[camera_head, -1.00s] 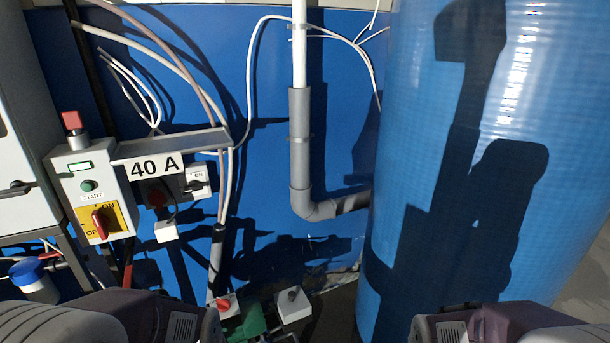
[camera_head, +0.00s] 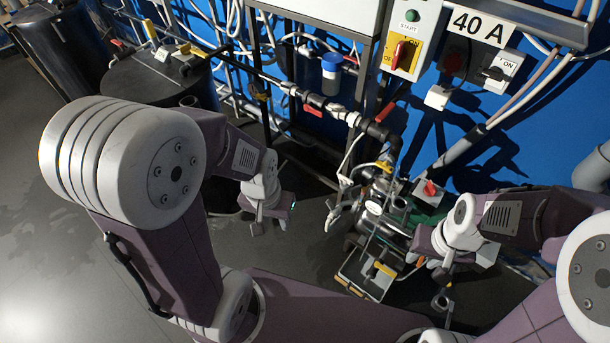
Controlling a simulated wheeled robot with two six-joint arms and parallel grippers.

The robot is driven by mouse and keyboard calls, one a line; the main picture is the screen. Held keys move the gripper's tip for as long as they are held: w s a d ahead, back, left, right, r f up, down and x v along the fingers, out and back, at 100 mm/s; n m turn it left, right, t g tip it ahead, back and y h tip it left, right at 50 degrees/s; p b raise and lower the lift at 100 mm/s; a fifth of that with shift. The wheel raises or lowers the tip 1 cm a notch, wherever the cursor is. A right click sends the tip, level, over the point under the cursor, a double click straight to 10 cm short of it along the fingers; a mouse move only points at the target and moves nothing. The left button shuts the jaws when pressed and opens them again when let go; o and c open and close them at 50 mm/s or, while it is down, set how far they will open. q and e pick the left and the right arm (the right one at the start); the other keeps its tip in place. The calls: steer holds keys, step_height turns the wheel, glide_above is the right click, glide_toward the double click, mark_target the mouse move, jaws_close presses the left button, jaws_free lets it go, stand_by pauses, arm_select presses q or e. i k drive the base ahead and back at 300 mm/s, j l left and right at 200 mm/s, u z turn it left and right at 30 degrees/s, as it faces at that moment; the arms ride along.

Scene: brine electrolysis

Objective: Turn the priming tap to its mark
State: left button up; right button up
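Several taps show, and I cannot tell which is the priming tap or see its mark. One yellow-handled tap (camera_head: 384,167) sits on the pump pipework at the middle. Another yellow handle (camera_head: 385,269) is lower, on the metal frame in front. A red lever (camera_head: 385,112) is on the pipe above. My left gripper (camera_head: 270,226) hangs left of the pump, with its fingertips apart and nothing between them. My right gripper (camera_head: 427,267) is just right of the lower yellow handle, pointing down-left. Its fingertips look apart, and I see nothing held.
Dark tanks (camera_head: 160,78) stand at the left. A blue-capped bottle (camera_head: 331,74) and a red lever (camera_head: 313,110) are on the pipe below the cabinet. A switch box (camera_head: 406,40) and a 40 A label (camera_head: 478,26) are on the right. The floor (camera_head: 60,220) at left is clear.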

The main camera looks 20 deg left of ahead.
mark_target(345, 180)
steer(key=i+j, duration=0.2)
steer(key=j, duration=0.15)
steer(key=i+j+z, duration=0.15)
steer(key=j, duration=0.25)
steer(key=i+j, duration=0.3)
steer(key=j+z, duration=0.05)
